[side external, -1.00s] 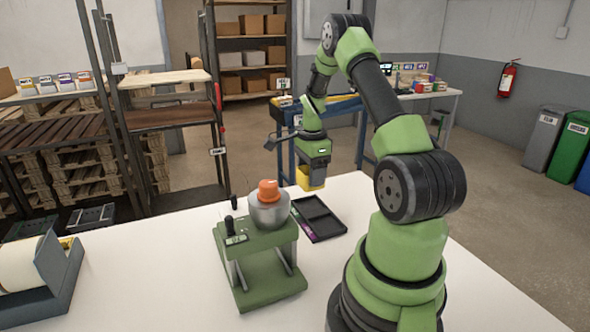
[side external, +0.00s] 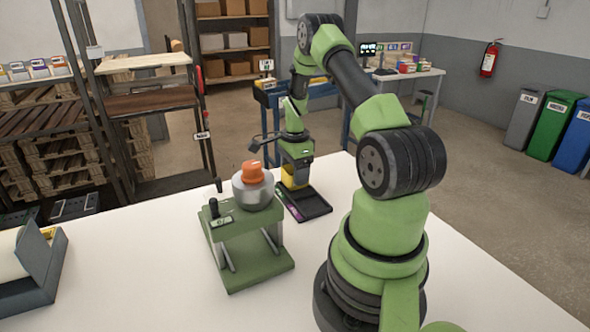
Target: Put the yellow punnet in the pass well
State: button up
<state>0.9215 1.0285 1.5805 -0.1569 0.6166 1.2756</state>
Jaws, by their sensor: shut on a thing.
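The yellow punnet (side external: 294,178) is held upright at the lower end of my gripper (side external: 294,170), which points down and is shut on it. Both are at the rear part of a black divided tray (side external: 314,204) on the white table. The punnet is low over this part, and I cannot tell whether it touches the tray floor. The front compartment looks empty. A purple strip (side external: 293,212) marks the tray's left edge; its writing is too small to read, so I cannot tell which compartment is the pass well.
A green stand (side external: 245,245) with a metal bowl (side external: 253,193) and an orange piece (side external: 252,172) is close left of the tray. A grey holder with a pale roll (side external: 12,258) is at the far left. The table front is clear.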

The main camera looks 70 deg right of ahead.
jog(key=shift+f, duration=0.7)
dwell(1.6)
jog(key=o, duration=1)
notch_tip(320, 180, up, 8)
dwell(0.5)
jog(key=shift+r, duration=0.1)
